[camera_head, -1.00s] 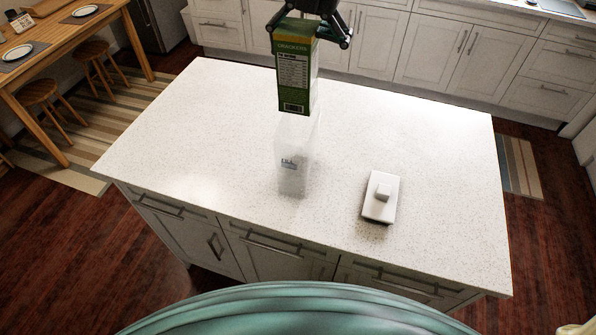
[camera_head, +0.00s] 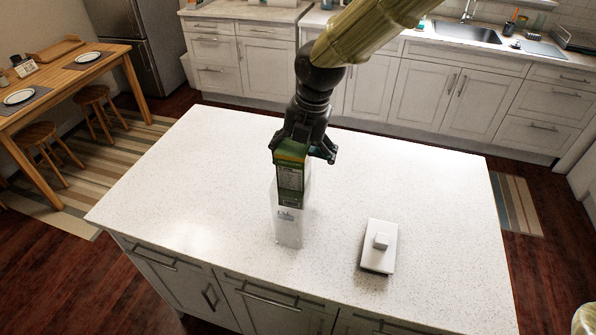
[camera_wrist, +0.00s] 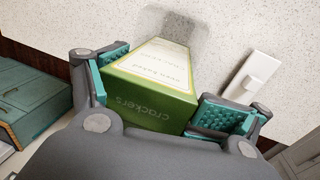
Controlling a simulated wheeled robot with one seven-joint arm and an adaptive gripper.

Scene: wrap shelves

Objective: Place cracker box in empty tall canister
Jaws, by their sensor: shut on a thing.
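The cracker box (camera_head: 290,178) is green with a pale label and hangs upright below my gripper (camera_head: 305,150). In the wrist view the green box end (camera_wrist: 150,95) sits between the two teal pads of my gripper (camera_wrist: 160,98), which is shut on it. The tall canister (camera_head: 288,230) is clear and stands upright on the island top. The box's lower part overlaps the canister's upper part in the head view and appears to be inside it; the rim is hard to make out. A faint grey shape past the box's far end in the wrist view may be the canister.
A white lid (camera_head: 378,258) with a square knob lies on the island top (camera_head: 420,200), right of the canister. The rest of the top is clear. A dining table (camera_head: 60,80) with stools is at left, and cabinets (camera_head: 430,85) line the back.

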